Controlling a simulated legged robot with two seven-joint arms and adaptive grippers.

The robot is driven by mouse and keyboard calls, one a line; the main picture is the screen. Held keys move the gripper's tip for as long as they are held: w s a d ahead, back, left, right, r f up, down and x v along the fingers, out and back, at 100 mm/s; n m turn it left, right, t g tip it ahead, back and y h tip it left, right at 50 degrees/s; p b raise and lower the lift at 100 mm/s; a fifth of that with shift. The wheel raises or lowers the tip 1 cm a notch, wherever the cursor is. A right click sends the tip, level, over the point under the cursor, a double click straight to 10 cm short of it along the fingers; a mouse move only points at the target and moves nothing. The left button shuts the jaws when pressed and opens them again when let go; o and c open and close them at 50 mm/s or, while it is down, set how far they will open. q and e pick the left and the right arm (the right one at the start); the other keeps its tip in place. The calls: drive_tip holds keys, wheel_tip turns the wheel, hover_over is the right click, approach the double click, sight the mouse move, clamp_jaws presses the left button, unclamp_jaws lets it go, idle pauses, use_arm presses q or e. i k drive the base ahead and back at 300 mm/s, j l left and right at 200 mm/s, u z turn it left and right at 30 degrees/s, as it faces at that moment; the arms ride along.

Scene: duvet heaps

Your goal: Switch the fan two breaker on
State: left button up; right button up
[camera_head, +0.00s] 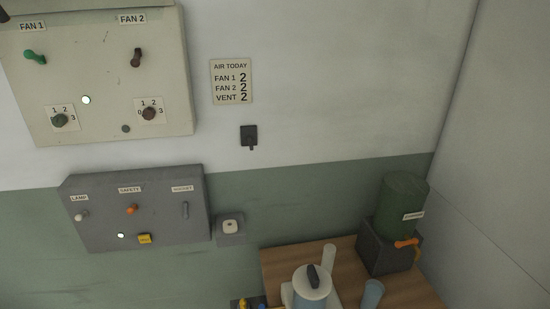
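A beige panel (95,85) hangs on the wall at the upper left. Under its FAN 2 label (132,18) is a dark brown lever (137,57), standing roughly upright. Below it is a dark rotary knob (149,113) on a numbered plate. A small round dark spot (126,128), perhaps an unlit lamp, sits low beside that knob. Under the FAN 1 label (32,26) are a green lever (35,57), tilted, and a dark green knob (60,120). A white lamp (86,99) glows near the FAN 1 knob. Neither of my grippers shows.
A grey box (160,230) with LAMP, SAFETY and a third control hangs below. A sign (232,81) reads FAN 1, FAN 2 and VENT, each 2. A wooden table (335,260) at the lower right bears a kettle-like pot (312,289), a cup (372,293) and a green canister (402,203).

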sight(135, 62)
drive_tip(key=u, duration=1.25)
